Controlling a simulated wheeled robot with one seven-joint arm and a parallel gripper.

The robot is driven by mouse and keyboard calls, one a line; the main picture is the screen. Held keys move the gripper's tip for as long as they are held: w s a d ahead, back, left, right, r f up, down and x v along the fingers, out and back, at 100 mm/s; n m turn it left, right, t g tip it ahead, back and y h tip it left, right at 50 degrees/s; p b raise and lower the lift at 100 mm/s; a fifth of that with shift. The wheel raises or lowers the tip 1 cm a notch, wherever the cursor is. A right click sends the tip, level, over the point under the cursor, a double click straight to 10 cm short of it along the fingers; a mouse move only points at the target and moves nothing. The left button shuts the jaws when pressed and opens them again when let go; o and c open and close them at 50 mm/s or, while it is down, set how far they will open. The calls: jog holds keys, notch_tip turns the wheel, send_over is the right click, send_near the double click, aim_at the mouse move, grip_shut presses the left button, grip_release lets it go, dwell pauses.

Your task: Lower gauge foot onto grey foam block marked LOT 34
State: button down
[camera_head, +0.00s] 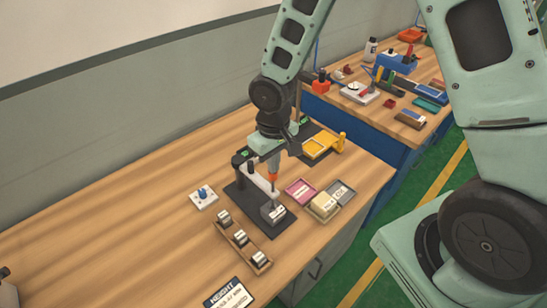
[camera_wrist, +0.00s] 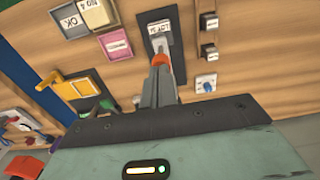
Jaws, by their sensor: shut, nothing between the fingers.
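The grey foam block (camera_head: 273,214) sits on the dark gauge base (camera_head: 243,197); in the wrist view its label on the block (camera_wrist: 159,29) reads LOT 34. The gauge (camera_head: 259,181) has a post at the left and an arm reaching over the block. Its thin spindle comes down above the block; I cannot tell whether the foot touches it. My gripper (camera_head: 272,176) points down over the gauge arm, fingers shut and empty. In the wrist view my gripper (camera_wrist: 158,72) has an orange piece at its fingertips, partly covering the gauge.
Pink (camera_head: 300,192) and grey (camera_head: 341,192) trays and a cream block (camera_head: 323,205) lie right of the gauge. A wooden rack (camera_head: 229,235) with 3 small blocks lies in front. A blue-knobbed white plate (camera_head: 203,197) is left. A yellow fixture (camera_head: 318,147) stands behind. The table's left is mostly clear.

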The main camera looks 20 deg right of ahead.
jog(key=shift+r, duration=0.1)
notch_tip(320, 180, up, 4)
jog(key=p, duration=0.3)
jog(key=shift+w+p, duration=0.1)
jog(key=shift+p, duration=0.3)
notch_tip(320, 180, up, 10)
jog(key=b, duration=0.2)
jog(key=shift+b, duration=0.35)
jog(key=s+a+f+n+b, duration=0.2)
jog(key=s+a+f+b, duration=0.1)
jog(key=s, duration=0.7)
jog(key=s+a+f+n+b, duration=0.2)
jog(key=s+b, duration=0.4)
jog(key=s, duration=0.5)
jog(key=shift+s+a+f+y, duration=0.2)
jog(key=shift+a+f+y, duration=0.1)
jog(key=shift+a+f, duration=0.3)
